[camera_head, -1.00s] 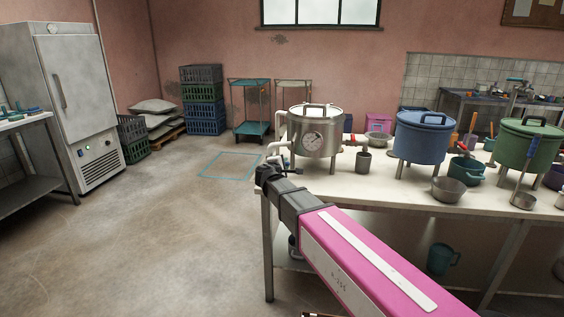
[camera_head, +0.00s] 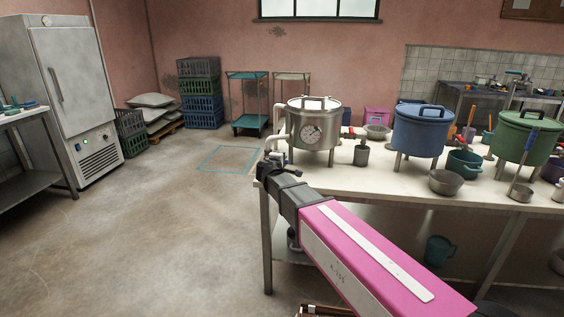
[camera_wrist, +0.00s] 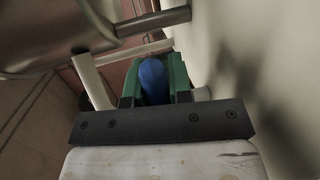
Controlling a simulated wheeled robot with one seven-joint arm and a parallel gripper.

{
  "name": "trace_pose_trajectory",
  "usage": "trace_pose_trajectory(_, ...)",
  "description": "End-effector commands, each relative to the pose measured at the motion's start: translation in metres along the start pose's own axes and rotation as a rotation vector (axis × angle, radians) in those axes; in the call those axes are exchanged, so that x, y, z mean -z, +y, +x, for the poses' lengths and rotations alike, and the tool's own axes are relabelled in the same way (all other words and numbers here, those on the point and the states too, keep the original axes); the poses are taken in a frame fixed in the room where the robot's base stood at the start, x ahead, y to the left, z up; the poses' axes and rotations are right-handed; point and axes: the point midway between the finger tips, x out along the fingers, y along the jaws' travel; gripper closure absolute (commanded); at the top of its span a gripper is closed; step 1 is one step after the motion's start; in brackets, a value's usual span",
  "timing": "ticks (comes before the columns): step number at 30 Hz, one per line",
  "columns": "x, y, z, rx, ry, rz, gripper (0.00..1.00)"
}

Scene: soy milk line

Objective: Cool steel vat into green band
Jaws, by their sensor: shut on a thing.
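The steel vat (camera_head: 318,146) stands on legs at the left end of the white table, with a lid and a round dial gauge (camera_head: 311,133) on its front. The needle and any green band are too small to read. White pipes (camera_head: 278,146) run down its left side. My gripper (camera_head: 282,168) is low beside these pipes, at the table's left end. In the wrist view, my gripper's green fingers (camera_wrist: 153,84) are shut on a blue handle (camera_wrist: 153,80), by a white pipe (camera_wrist: 93,82) and below the vat's steel body (camera_wrist: 50,30). The head view hides this grip.
A grey cup (camera_head: 361,156), a blue vat (camera_head: 419,136) and a green vat (camera_head: 525,140) stand further right on the table (camera_head: 345,178). A metal bowl (camera_head: 446,183) is near its front edge. The floor to the left is open, with a blue-outlined square (camera_head: 228,158).

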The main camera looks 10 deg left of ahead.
Motion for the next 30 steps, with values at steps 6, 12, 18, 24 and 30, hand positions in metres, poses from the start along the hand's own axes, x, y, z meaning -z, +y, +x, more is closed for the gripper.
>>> trace_pose_trajectory(6,0.000,-0.002,-0.001,0.004,0.001,0.006,0.55)
trace_pose_trajectory(12,0.000,-0.001,-0.001,0.003,0.000,0.003,0.55)
trace_pose_trajectory(18,-0.001,-0.001,-0.019,0.002,0.001,0.003,0.55)
trace_pose_trajectory(24,-0.002,-0.001,-0.057,0.003,0.003,0.003,0.55)
trace_pose_trajectory(30,-0.001,-0.001,-0.090,0.003,0.003,0.004,0.55)
